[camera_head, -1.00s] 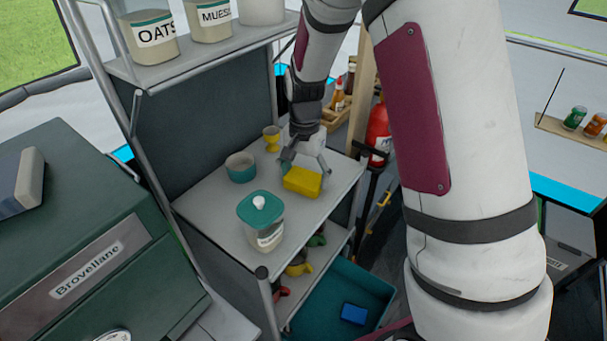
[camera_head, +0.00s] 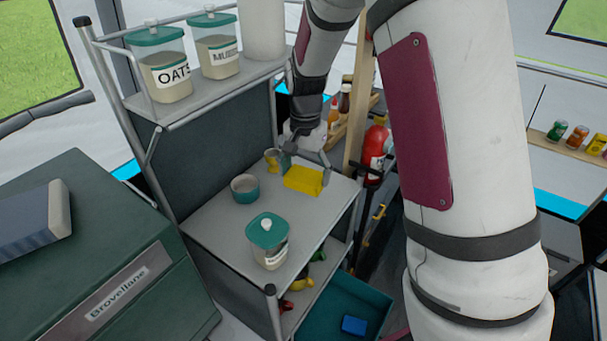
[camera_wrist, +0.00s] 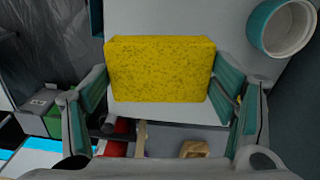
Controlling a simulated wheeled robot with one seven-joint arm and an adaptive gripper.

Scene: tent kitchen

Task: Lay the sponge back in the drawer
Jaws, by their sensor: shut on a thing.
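The yellow sponge (camera_head: 303,180) is between the fingers of my gripper (camera_head: 306,170), over the back right of the grey shelf top (camera_head: 215,222). In the wrist view the sponge (camera_wrist: 160,68) spans the space between the two teal-padded fingers, and my gripper (camera_wrist: 160,90) is shut on it. The gap between sponge and shelf top cannot be judged well. An open teal drawer (camera_head: 318,312) juts out low at the shelf unit's right side. A small blue block (camera_head: 354,325) lies in it.
On the shelf top stand a teal bowl (camera_head: 245,188), a yellow cup (camera_head: 272,160) and a teal-lidded jar (camera_head: 268,243). Mugs (camera_head: 302,284) sit on the shelf below. A red extinguisher (camera_head: 375,148) stands behind at the right. Oats (camera_head: 163,68) and muesli jars (camera_head: 216,48) are above.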

